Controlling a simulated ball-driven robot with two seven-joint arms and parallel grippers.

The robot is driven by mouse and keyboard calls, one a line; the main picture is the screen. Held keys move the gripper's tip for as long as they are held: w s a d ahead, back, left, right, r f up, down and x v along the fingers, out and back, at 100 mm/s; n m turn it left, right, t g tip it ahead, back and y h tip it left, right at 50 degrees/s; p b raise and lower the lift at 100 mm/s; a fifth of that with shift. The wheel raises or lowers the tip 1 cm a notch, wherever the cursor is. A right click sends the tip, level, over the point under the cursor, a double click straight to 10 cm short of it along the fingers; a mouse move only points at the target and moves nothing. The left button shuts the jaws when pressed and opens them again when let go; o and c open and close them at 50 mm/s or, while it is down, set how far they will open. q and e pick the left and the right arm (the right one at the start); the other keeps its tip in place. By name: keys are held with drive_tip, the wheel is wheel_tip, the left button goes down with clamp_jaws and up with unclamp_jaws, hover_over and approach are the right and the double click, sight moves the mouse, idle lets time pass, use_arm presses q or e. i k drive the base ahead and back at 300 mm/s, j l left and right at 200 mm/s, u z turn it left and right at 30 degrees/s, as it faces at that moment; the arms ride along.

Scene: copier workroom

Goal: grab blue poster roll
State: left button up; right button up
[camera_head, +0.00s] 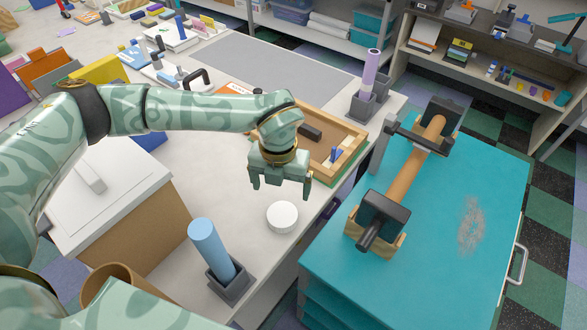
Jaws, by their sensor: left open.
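A light blue poster roll (211,250) stands tilted in a dark grey square holder (230,283) on the white table, near its front edge. My left gripper (279,188) hangs over the table, up and to the right of the roll, with its fingers pointing down. It is open, with nothing between its fingers, and apart from the roll. The lower end of the roll is hidden inside the holder. My right gripper is not in view.
A white round puck (282,217) lies below my left gripper. A wooden tray (352,139) is behind it. A purple roll (370,70) stands in another holder (362,107). A teal cabinet (430,230) bearing a brown roller is at right; a lidded box (110,190) is at left.

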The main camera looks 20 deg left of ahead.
sight(202, 232)
drive_tip(key=k+l, duration=0.65)
drive_tip(key=k, duration=0.25)
